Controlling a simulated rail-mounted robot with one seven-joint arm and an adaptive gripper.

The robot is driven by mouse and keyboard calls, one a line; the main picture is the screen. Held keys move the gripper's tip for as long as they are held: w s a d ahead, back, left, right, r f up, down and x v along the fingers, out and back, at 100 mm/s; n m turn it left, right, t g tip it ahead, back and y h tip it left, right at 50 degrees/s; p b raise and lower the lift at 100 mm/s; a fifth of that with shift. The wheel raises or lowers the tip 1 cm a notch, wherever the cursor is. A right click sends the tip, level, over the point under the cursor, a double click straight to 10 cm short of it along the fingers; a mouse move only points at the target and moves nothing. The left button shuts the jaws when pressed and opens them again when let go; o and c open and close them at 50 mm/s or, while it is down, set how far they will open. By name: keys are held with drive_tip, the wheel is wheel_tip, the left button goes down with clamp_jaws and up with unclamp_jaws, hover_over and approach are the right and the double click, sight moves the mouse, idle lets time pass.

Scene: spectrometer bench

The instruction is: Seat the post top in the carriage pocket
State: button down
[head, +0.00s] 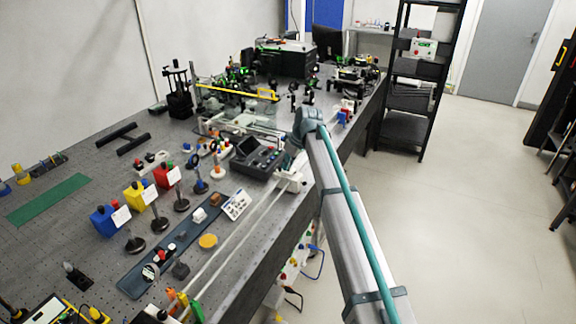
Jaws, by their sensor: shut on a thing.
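My arm reaches up from the lower right to a rounded grey joint over the bench's right edge. My gripper cannot be made out; what lies beyond that joint is hidden or too small to tell. Several dark-based posts, one of them this post (135,243), stand in a row in front of blue, yellow and red boxes. I cannot tell which part is the post top or the carriage pocket.
A dark control box (256,158) stands near my arm. The blue box (103,221), yellow box (136,195) and red box (163,175) carry white tags. Pale rails (245,235) run along the bench's right edge. Optics crowd the back. The floor to the right is clear.

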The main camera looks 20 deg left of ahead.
drive_tip(key=shift+f, duration=0.7)
drive_tip(key=shift+f, duration=0.2)
drive_tip(key=c, duration=1.2)
unclamp_jaws()
drive_tip(key=shift+r, duration=0.15)
